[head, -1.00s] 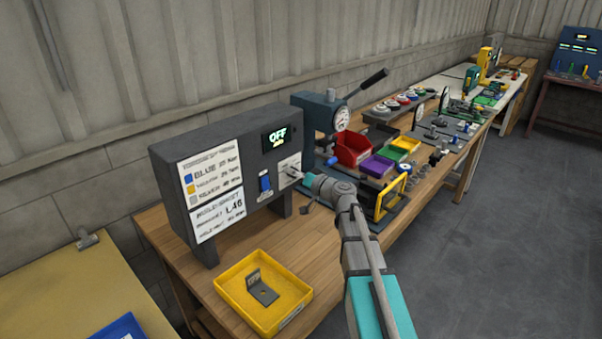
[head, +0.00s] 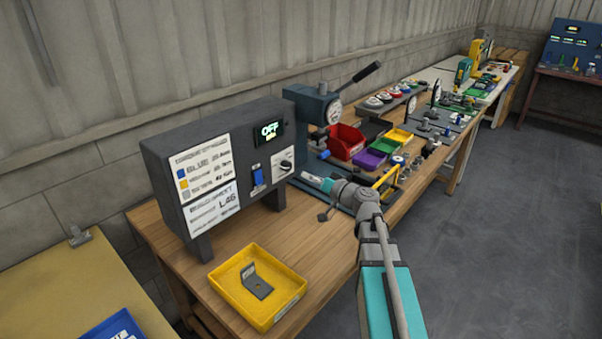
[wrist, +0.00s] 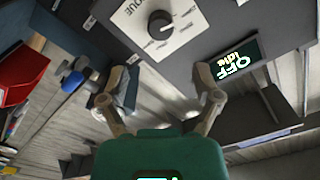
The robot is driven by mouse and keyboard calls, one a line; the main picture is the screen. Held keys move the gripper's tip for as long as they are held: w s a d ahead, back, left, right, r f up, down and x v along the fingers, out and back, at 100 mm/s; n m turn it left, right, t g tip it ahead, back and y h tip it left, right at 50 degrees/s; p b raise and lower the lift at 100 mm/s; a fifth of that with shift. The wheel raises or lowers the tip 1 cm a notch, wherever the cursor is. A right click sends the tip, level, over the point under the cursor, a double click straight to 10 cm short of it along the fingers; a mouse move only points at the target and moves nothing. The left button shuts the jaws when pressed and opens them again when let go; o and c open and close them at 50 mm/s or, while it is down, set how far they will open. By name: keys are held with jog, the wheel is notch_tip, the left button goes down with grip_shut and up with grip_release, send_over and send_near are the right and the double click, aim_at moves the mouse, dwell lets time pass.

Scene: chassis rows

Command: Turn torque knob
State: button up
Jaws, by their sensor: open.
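The torque knob (head: 285,165) is a small dark knob on a white plate at the right end of the grey control box (head: 160,163). In the wrist view the knob (wrist: 160,25) is round and black with a pale mark, on a plate lettered "QUE". The box's display (head: 269,131) reads "OFF" with a smaller line under it. My gripper (head: 308,177) is to the right of the knob in the head view, apart from it. In the wrist view my gripper (wrist: 160,92) is open and empty, its fingertips short of the knob.
A blue switch (head: 257,176) sits left of the knob plate. A yellow tray (head: 292,296) holding a dark bracket lies in front of the box. A press with a gauge (head: 318,112) and red, purple and green bins stand to the right. Bare wooden bench (head: 285,225) lies between.

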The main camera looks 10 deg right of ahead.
jog(key=shift+v, duration=1.3)
jog(key=s+a+f+n+g+h+p, duration=0.2)
jog(key=s+a+f+g+p, duration=0.3)
jog(key=s+a+f+g, duration=0.3)
jog(key=s+d+f+m+g+h+p, duration=0.1)
jog(key=s+d+g+h+p, duration=0.1)
jog(key=s+g+h, duration=0.4)
jog(key=shift+s+f+m+g+h+p, duration=0.35)
jog(key=shift+s+h+p, duration=0.75)
jog(key=shift+s, duration=1.5)
